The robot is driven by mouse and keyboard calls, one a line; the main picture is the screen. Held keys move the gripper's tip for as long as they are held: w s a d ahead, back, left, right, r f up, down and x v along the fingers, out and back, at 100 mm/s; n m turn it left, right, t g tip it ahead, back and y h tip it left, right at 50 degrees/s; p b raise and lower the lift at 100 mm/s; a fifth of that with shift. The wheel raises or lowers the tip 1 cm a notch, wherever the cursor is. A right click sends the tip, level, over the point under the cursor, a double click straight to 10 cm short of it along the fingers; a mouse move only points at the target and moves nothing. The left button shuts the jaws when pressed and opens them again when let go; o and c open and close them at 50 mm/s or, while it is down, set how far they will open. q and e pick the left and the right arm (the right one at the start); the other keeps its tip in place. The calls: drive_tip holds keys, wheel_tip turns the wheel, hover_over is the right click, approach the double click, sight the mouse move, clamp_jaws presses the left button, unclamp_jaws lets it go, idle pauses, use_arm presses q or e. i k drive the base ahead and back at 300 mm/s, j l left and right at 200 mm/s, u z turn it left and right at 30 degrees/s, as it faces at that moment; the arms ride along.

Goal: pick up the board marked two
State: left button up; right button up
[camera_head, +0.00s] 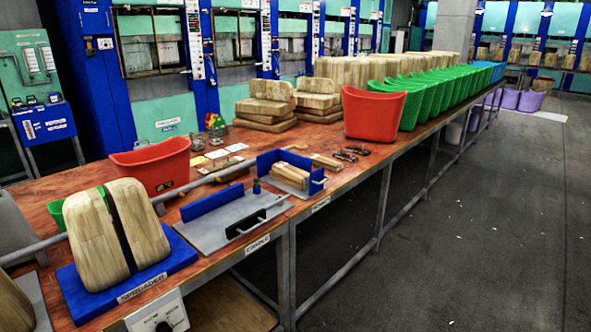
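I cannot read a mark "two" on any board in this view. Two tall rounded wooden boards, a left one (95,238) and a right one (137,222), stand upright and slightly tilted on a blue base (182,250) labelled like "SPREADER". A narrow dark gap separates them. Stacks of flat wooden boards lie farther back, a left stack (266,105) and a right stack (318,98). Small wooden pieces (290,173) lie in a blue-walled fixture. Neither gripper shows in the view.
A long wooden-topped bench (345,143) runs to the back right. A red bin (150,166) stands behind the boards, and another red bin (373,113) precedes a row of green bins (440,95). A grey plate fixture (232,225) lies right of the boards. The floor at right is clear.

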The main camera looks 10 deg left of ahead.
sight(330, 164)
drive_tip(key=i+j, duration=0.1)
drive_tip(key=j, duration=0.25)
drive_tip(key=i+j, duration=0.15)
drive_tip(key=j, duration=0.15)
drive_tip(key=i+j, duration=0.1)
drive_tip(key=j, duration=0.25)
drive_tip(key=i+j, duration=0.15)
drive_tip(key=j, duration=0.2)
